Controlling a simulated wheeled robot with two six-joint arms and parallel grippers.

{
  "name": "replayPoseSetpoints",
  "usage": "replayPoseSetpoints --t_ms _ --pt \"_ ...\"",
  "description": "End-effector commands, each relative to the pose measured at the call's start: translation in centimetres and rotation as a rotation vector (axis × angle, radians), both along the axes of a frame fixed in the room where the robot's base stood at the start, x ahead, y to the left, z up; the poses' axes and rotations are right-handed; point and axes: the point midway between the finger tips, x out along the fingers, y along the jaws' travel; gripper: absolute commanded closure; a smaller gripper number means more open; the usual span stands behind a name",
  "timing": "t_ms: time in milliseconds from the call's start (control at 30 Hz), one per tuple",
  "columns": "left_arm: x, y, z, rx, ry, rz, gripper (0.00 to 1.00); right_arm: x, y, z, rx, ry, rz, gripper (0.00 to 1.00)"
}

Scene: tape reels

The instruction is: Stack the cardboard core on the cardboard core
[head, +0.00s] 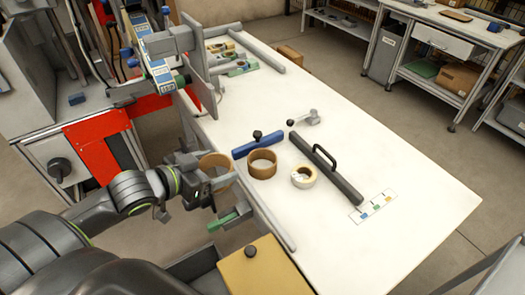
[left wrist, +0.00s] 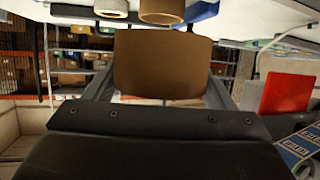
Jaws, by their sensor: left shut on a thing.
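My left gripper (head: 218,180) is shut on a brown cardboard core (head: 214,160), held beside the table's near left edge. In the left wrist view the held core (left wrist: 163,66) fills the middle between the two fingers. A second brown cardboard core (head: 262,168) lies flat on the white table, a short way to the right of the held one and apart from it. The second core (left wrist: 163,10) also shows in part at the top of the left wrist view. My right gripper is not seen.
A blue bar with a black knob (head: 258,144) lies just behind the table core. A white tape roll (head: 303,177) and a dark bar with a handle (head: 327,168) lie to its right. A grey rail (head: 272,221) runs along the near edge. The table's right part is mostly clear.

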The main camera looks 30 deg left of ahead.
Motion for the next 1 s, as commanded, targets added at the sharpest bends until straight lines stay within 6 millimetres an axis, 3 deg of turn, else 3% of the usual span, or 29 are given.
replayPoseSetpoints --t_ms 300,700,833,1000 --pt "5.3 -1.7 0.1 -0.008 -0.006 -0.001 0.45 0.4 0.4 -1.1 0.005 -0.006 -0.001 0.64" --pt "13.4 -4.2 0.1 -0.005 -0.001 -0.003 0.45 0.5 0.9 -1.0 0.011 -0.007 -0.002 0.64" --pt "14.8 -4.6 0.1 -0.001 0.0 -0.002 0.45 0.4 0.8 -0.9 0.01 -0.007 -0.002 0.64" --pt "15.1 -4.6 -0.8 0.0 0.003 -0.001 0.45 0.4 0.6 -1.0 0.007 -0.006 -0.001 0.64"
